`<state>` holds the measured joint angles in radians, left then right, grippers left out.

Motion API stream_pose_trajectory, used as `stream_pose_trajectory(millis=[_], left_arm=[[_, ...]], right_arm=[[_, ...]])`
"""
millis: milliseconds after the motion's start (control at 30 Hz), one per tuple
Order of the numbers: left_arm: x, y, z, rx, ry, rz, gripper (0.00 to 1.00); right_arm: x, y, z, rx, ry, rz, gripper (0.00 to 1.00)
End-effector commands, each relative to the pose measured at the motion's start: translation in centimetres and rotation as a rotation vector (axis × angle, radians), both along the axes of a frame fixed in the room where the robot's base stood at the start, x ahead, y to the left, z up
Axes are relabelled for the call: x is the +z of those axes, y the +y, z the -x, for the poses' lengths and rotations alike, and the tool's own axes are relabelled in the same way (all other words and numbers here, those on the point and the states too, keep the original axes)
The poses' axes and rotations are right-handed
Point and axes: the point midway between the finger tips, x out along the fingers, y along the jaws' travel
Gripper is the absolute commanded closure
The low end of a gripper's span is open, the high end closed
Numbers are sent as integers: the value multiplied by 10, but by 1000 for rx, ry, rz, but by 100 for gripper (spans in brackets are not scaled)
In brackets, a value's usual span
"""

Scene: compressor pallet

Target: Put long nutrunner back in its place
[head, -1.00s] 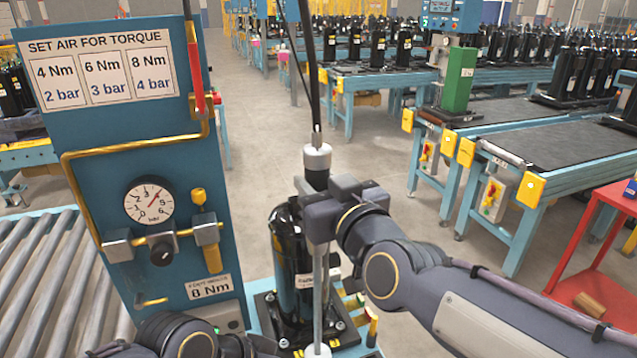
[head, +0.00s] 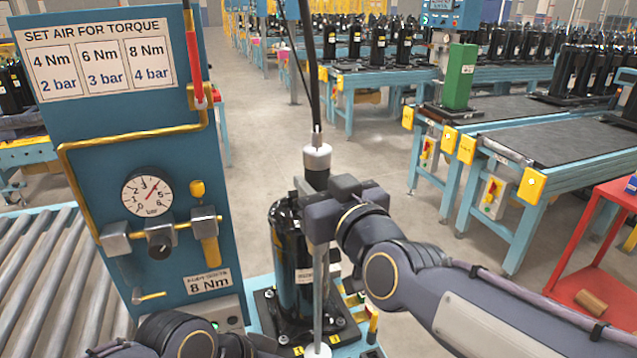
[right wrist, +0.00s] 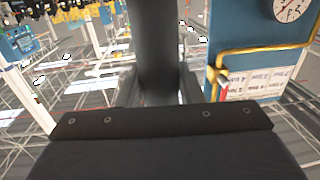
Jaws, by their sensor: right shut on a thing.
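My right gripper (head: 322,190) is shut around the dark body of the long nutrunner (head: 317,158). The nutrunner hangs upright, with a pale collar and a dark hose above the jaws. Its long grey shaft (head: 318,275) runs down in front of a black compressor to a white end piece at the bottom edge. I cannot tell whether that end touches anything. In the right wrist view a dark upright cylinder, the nutrunner body (right wrist: 157,50), stands beyond my gripper. My left arm shows at the bottom left; its fingers are out of the picture. The nutrunner's place cannot be made out.
A blue torque panel (head: 120,120) with gauge (head: 147,192), yellow pipe and valves stands left. The black compressor (head: 290,260) sits behind the shaft. A roller conveyor (head: 50,270) is at far left. A red cart (head: 600,255) stands right. Grey floor lies open between.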

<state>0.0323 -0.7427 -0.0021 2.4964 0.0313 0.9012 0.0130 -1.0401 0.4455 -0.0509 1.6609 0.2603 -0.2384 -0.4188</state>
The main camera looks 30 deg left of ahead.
Motion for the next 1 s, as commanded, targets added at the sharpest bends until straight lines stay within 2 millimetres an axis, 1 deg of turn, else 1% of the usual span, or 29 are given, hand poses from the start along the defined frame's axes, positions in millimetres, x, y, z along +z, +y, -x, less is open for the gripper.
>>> stream_pose_trajectory(millis=[33, 1000], left_arm=[[-1, 0, 0, 0, 0, 0, 100], [-16, 0, 0, 0, 0, 0, 100]], right_arm=[[2, -1, -1, -2, -4, -7, 100], [-14, -1, -1, -2, -4, -7, 100]])
